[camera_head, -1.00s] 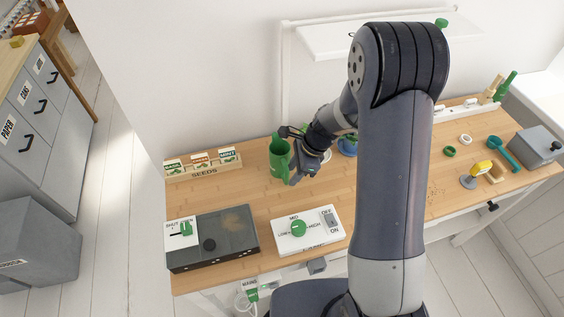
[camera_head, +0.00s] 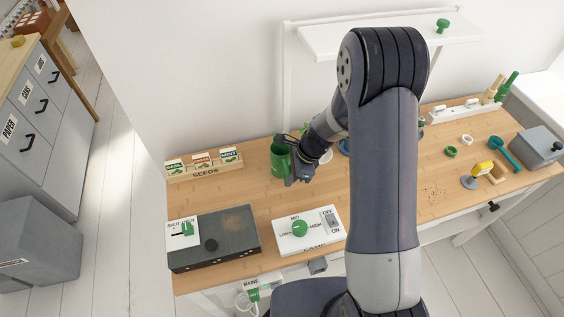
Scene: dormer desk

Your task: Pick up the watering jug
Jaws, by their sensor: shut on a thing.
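The green watering jug (camera_head: 279,160) stands upright at the back of the wooden desk, right of the seed box. My gripper (camera_head: 291,165) is at the jug's right side, its dark jaws shut on the jug. The jaws and wrist hide the jug's right part, including most of its handle side. I cannot tell whether the jug's base touches the desk.
A seed box (camera_head: 204,171) stands left of the jug. A dark box with a slider (camera_head: 214,238) and a white lamp panel (camera_head: 307,232) lie in front. A white shelf (camera_head: 393,36) hangs above at the back. Small tools (camera_head: 503,153) lie at right.

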